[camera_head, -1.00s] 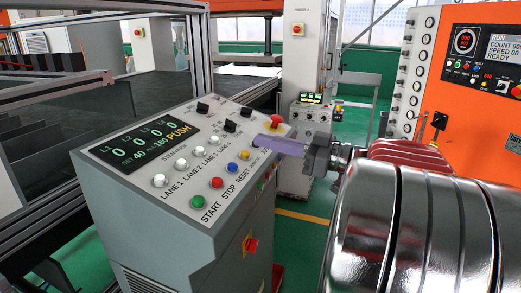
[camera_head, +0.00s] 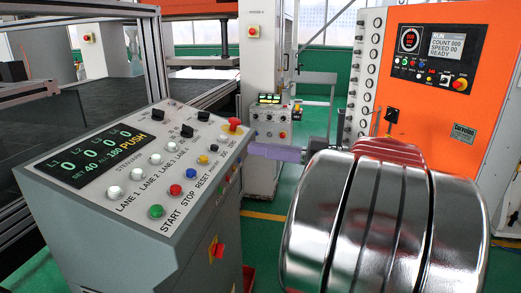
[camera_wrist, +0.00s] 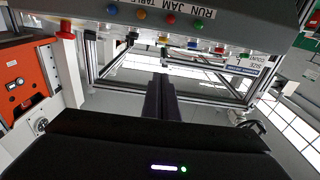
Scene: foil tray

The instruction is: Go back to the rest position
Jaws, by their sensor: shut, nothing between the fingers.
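My gripper (camera_head: 252,149) shows purple fingers, shut and empty, just right of the grey control console's right edge in the head view. In the wrist view, its dark fingers (camera_wrist: 160,82) lie together and point away from the camera, with nothing between them. The grey console (camera_head: 130,215) carries a green-lit display (camera_head: 98,158), several white lane buttons, and green, red and blue buttons. A red mushroom button (camera_head: 234,126) stands at its back right corner. My silver arm links fill the lower right of the head view and hide what lies behind them.
An orange machine cabinet (camera_head: 420,125) with a screen stands at the right. A smaller grey control post (camera_head: 268,128) stands behind the gripper. A metal-framed dark bed (camera_head: 105,100) is at the back left. Green floor (camera_head: 265,225) shows between console and arm.

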